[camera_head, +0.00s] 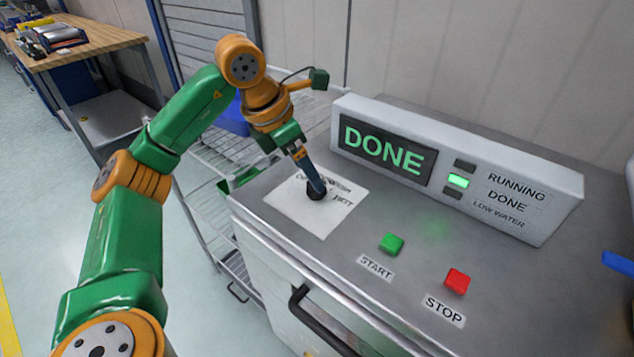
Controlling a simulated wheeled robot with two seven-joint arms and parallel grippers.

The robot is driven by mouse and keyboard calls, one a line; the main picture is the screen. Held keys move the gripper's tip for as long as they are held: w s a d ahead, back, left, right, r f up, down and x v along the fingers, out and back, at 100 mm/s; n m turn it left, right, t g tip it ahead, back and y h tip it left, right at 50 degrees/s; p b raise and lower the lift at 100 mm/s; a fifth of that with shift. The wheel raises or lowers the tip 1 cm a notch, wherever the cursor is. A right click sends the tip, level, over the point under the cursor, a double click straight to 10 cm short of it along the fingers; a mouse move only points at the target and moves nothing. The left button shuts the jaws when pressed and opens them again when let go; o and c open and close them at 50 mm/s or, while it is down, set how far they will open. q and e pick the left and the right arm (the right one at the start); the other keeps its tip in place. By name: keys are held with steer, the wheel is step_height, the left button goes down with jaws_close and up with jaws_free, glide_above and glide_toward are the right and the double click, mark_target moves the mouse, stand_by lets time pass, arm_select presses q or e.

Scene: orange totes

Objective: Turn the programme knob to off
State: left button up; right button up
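The programme knob (315,195) is a small dark round knob on a white label plate, at the left of the grey machine top. The printing around it is partly covered by my gripper and too small to read fully, so I cannot tell the knob's setting. My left gripper (318,188) reaches down from the upper left, with its blue fingertips right at the knob. I cannot tell whether the fingers are shut on it. A blue piece (618,262) at the right edge may be a fingertip of my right gripper; the rest is outside the frame.
The display box (385,155) reads DONE, with the green DONE lamp lit. A green START button (391,243) and red STOP button (457,281) stand in front of it. A dark door handle (310,320) is on the machine's front. A wire rack (205,165) stands left.

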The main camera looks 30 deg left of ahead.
mark_target(312, 194)
arm_select(q)
steer(key=x, duration=0.4)
jaws_close()
